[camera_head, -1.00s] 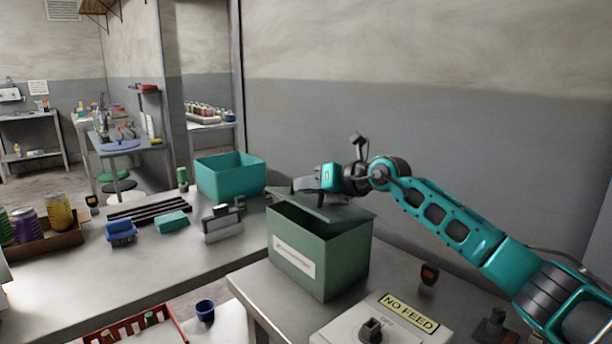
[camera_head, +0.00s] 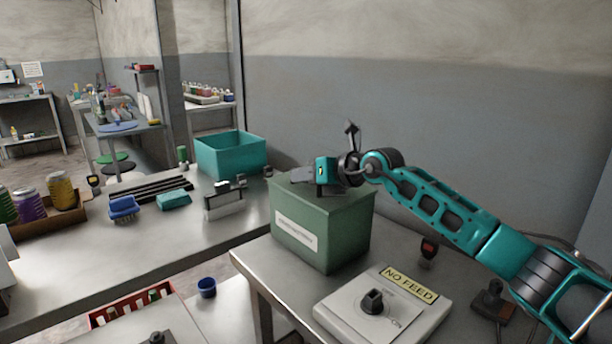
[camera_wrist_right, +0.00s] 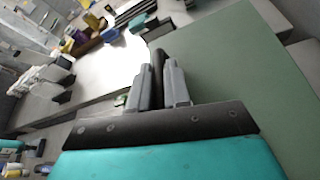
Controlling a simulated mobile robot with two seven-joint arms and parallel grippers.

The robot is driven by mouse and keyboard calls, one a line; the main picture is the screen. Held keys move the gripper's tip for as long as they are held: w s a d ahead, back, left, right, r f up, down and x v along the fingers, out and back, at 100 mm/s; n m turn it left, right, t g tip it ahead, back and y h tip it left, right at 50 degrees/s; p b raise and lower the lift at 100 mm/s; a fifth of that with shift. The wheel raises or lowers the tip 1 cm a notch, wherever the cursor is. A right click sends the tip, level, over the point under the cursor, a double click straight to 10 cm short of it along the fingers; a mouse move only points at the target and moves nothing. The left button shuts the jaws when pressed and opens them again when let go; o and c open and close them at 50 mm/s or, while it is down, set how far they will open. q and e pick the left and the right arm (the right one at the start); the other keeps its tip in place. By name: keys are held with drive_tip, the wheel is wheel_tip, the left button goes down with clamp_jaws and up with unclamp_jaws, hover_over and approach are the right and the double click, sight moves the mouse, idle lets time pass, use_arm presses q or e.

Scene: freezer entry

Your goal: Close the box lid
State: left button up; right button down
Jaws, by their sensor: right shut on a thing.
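The green box (camera_head: 318,235) with a white label on its front stands on the metal table. Its lid (camera_head: 345,195) lies over the top and looks level, with no gap showing along the front. My right gripper (camera_head: 300,176) is over the lid at its back left. In the right wrist view the gripper's fingers (camera_wrist_right: 160,88) are close together at the edge of the green lid (camera_wrist_right: 235,75). My left gripper is not in the frames.
A "NO FEED" control box (camera_head: 385,305) with a knob sits in front of the green box. A wall stands behind.

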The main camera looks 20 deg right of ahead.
drive_tip(key=c, duration=1.2)
unclamp_jaws()
drive_tip(key=shift+f, duration=0.1)
drive_tip(key=shift+o, duration=0.2)
drive_tip(key=shift+s, duration=0.1)
drive_tip(key=b+v, duration=0.1)
drive_tip(key=v, duration=1.1)
drive_tip(key=shift+s+b, duration=0.3)
drive_tip(key=shift+s, duration=0.05)
drive_tip(key=shift+d, duration=0.1)
